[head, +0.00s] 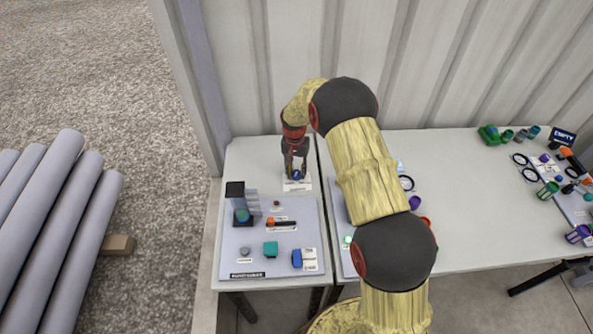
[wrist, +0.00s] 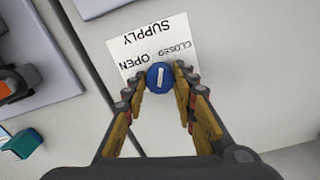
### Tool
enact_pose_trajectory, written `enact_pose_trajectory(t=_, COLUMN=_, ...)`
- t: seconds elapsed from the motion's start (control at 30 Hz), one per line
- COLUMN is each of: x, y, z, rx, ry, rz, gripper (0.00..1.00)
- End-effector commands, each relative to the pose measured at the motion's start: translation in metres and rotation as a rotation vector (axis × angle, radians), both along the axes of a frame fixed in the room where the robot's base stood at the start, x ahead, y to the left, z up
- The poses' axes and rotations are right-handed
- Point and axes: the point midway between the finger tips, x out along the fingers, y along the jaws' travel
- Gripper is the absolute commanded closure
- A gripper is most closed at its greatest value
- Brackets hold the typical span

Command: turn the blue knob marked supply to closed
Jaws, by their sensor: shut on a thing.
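The blue knob (wrist: 163,78) sits on a white label plate (wrist: 122,50) printed SUPPLY, OPEN and CLOSED. A pale pointer line crosses the knob's face. In the wrist view the line runs nearly up and down, tilted slightly, and lies between the words OPEN and CLOSED. My gripper (wrist: 162,92) is shut on the knob, with one fingertip on each side. In the head view my gripper (head: 295,165) reaches down over the knob (head: 296,175) near the back of the left table. The plate (head: 298,186) shows just in front of it.
A grey board (head: 236,260) with several small parts lies in front of the knob. A dark-topped grey block (head: 237,200) stands at its left. My arm hides part of a second board (head: 347,262). Bare table (head: 470,190) lies to the right.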

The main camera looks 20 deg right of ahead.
Motion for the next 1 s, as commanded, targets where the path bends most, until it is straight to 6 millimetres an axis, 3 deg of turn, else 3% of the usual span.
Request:
enact_pose_trajectory(t=0.4, x=0.0000, y=0.0004, z=0.0000, rx=0.000, ry=0.001, rz=-0.180, gripper=0.98)
enact_pose_trajectory(t=0.93, x=0.0003, y=0.0006, z=-0.0001, rx=0.001, ry=0.000, rz=-0.204, gripper=0.98)
enact_pose_trajectory(t=0.97, x=0.0003, y=0.0006, z=-0.0001, rx=0.001, ry=0.000, rz=-0.204, gripper=0.72)
enact_pose_trajectory(t=1.0, x=0.0003, y=0.0006, z=-0.0001, rx=0.001, ry=0.000, rz=-0.204, gripper=0.70)
